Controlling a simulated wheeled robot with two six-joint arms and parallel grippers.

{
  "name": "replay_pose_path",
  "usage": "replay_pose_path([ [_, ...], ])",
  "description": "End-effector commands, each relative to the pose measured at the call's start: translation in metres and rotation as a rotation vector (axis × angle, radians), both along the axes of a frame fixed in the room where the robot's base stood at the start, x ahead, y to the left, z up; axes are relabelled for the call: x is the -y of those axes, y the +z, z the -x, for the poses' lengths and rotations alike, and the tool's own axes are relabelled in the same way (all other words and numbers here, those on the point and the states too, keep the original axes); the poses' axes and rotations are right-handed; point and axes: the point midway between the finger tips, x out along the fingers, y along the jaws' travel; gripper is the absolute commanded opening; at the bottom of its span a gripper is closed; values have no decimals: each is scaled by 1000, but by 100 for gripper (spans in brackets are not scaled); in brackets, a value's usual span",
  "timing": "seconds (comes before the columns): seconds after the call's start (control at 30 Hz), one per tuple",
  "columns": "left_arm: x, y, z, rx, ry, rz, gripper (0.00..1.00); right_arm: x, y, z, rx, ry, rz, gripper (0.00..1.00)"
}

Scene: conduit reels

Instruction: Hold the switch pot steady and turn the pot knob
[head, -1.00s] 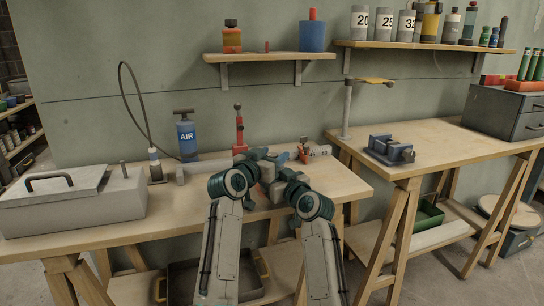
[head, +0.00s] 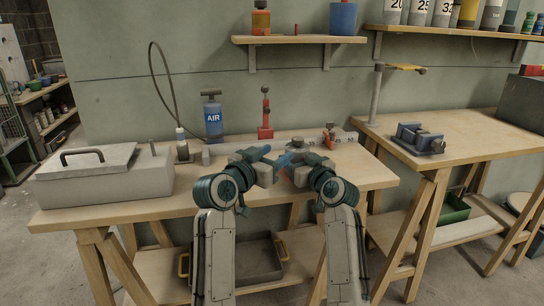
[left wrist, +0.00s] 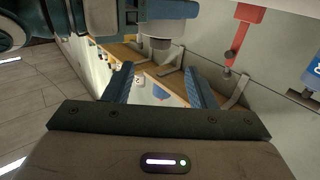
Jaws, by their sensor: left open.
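A small grey round-topped part (head: 298,144), probably the switch pot with its knob, shows just behind my right gripper on the left bench. A pale grey cylinder (left wrist: 158,28), likely the same pot, shows in the left wrist view beside a blue finger of my other gripper. My left gripper (head: 260,153) is open and points right towards the pot, apart from it. Its two blue fingers (left wrist: 160,85) stand apart in the left wrist view with nothing between them. My right gripper (head: 289,163) is close in front of the pot; its fingers are partly hidden, and I cannot tell whether it holds anything.
A red lever tool (head: 265,117) and a blue AIR pump (head: 213,118) stand behind the grippers. A grey lidded box (head: 105,178) fills the bench's left end. A blue vise (head: 418,138) sits on the right bench. Bare wood (head: 368,170) lies right of my right gripper.

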Motion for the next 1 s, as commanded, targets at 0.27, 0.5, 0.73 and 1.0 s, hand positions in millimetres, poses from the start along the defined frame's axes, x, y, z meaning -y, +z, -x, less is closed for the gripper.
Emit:
replay_pose_path([
  [0.27,-4,0,6,0,0,-1,51,0,0,0,0,0,0,34],
  [0.5,-2,3,2,0,-17,-4,51,0,0,0,0,0,0,34],
  [0.73,6,32,-27,-1,-184,-15,51,0,0,0,0,0,0,34],
  [1.0,0,72,-50,0,-358,-6,51,0,0,0,0,0,0,34],
])
